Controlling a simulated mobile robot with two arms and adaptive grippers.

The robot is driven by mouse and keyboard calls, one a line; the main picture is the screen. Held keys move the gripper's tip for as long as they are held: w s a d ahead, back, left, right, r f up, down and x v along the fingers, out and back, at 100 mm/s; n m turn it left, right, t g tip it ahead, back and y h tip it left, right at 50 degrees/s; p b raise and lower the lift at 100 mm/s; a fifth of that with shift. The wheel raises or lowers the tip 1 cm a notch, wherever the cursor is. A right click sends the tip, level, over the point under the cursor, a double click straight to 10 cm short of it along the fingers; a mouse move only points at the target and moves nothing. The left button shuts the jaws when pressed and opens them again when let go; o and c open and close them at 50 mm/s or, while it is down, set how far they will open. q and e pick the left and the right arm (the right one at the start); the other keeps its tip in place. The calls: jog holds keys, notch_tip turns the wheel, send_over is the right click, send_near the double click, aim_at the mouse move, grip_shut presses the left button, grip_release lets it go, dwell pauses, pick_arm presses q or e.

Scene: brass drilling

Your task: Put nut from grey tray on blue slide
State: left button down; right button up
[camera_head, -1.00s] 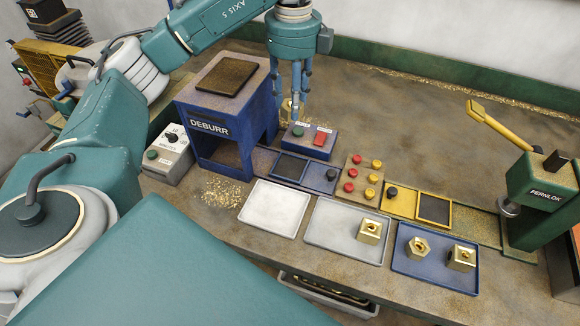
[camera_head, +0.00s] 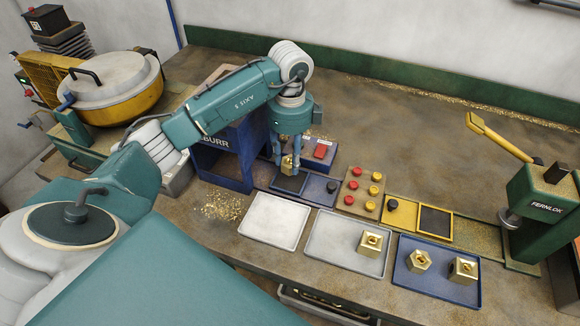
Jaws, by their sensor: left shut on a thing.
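My left gripper (camera_head: 286,165) points down over the far end of the blue slide, shut on a brass nut (camera_head: 287,163). The nut is partly hidden by the fingers; I cannot tell whether it touches the slide. The blue slide (camera_head: 313,190) lies in front of the DEBURR machine, with a dark square pad (camera_head: 289,184) and a black knob. The grey tray (camera_head: 327,252) holds another brass nut (camera_head: 370,243) at its right side. My right gripper is out of view.
A paler empty tray (camera_head: 273,220) lies left of the grey one. A blue tray (camera_head: 434,286) with two brass pieces lies right. A green press (camera_head: 540,205) stands far right.

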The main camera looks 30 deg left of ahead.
aim_at(290, 169)
pick_arm(q)
notch_tip(290, 169, down, 4)
jog(key=shift+f+p, duration=0.1)
jog(key=shift+p, duration=0.35)
jog(key=shift+f, duration=0.1)
jog(key=shift+f, duration=0.2)
jog(key=c, duration=1.2)
grip_release()
jog(key=shift+r, duration=0.15)
